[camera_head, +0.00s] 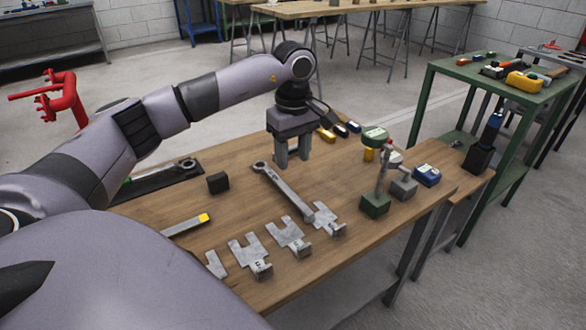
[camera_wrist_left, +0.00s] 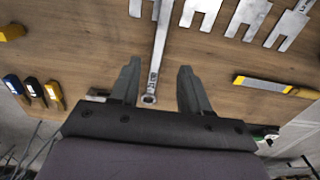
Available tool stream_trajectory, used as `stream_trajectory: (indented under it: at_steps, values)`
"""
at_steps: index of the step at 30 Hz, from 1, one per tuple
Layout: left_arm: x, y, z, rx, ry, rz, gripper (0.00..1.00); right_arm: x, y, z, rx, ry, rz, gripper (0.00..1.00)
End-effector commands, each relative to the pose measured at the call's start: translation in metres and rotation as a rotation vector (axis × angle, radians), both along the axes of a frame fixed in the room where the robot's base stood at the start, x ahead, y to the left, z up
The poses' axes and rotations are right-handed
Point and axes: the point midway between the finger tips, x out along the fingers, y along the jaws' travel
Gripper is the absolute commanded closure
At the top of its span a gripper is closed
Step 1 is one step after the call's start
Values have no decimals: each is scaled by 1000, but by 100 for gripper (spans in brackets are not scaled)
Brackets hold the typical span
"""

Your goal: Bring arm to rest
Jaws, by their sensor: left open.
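My left arm reaches in from the left over the wooden table (camera_head: 240,215). My left gripper (camera_head: 293,165) points down above the table, near the far end of a long grey wrench (camera_head: 283,193). In the left wrist view the wrench (camera_wrist_left: 160,45) lies on the table between the two spread fingers of the left gripper (camera_wrist_left: 157,80), with its ring end near them. The fingers look apart from it. The left gripper is open and empty. My right gripper is not in view.
Several slotted metal plates (camera_head: 288,236) lie along the near edge. A yellow-tipped tool (camera_head: 187,225) and black block (camera_head: 218,183) lie left. A green-based device (camera_head: 376,200) stands right. Yellow-and-black tools (camera_head: 326,133) lie behind the gripper. A green bench (camera_head: 480,75) stands at right.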

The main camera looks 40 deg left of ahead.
Motion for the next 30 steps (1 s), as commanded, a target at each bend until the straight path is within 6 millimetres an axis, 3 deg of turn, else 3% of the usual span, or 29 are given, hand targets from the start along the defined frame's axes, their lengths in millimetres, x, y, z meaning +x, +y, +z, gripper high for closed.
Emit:
stream_trajectory:
  at_steps: [6,23,26,30]
  values:
    - [0,-1,18,-1,-1,0,54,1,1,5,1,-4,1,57]
    - [0,-1,18,-1,0,-1,54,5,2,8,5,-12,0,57]
    - [0,-1,25,-1,0,-1,54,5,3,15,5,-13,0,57]
    - [0,-1,53,-1,-1,-1,54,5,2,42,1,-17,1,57]
